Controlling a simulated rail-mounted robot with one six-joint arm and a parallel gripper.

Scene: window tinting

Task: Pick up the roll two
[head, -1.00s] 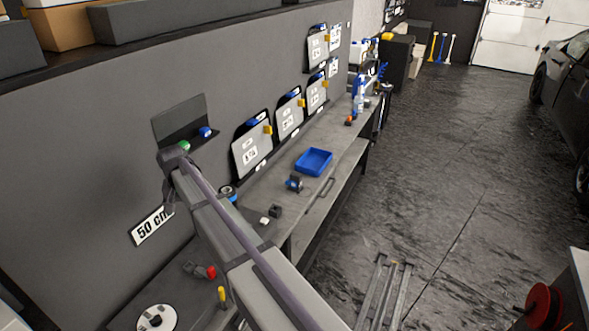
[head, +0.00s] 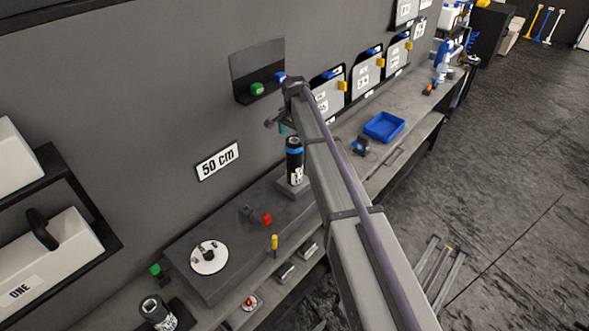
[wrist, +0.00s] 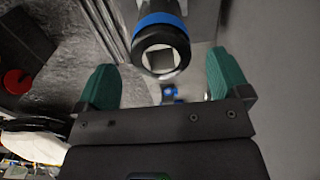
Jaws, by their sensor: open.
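A black roll (head: 294,163) with a blue band and a white label stands upright on a small grey base on the bench, under the end of my arm. I cannot read its label as two. My gripper (head: 281,128) is just above and left of this roll in the head view, partly hidden by my arm. In the wrist view the open teal fingers (wrist: 160,72) lie on either side of the roll's blue-banded end (wrist: 160,38), with gaps on both sides. Another dark roll (head: 154,311) with a label stands at the bottom left.
A wall shelf (head: 258,70) with a green item is close behind my arm's end. A "50 cm" sign (head: 218,160) is on the wall. A white disc (head: 209,257), a red-ended tool (head: 262,217) and a blue tray (head: 384,127) lie on the bench. The floor at right is mostly clear.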

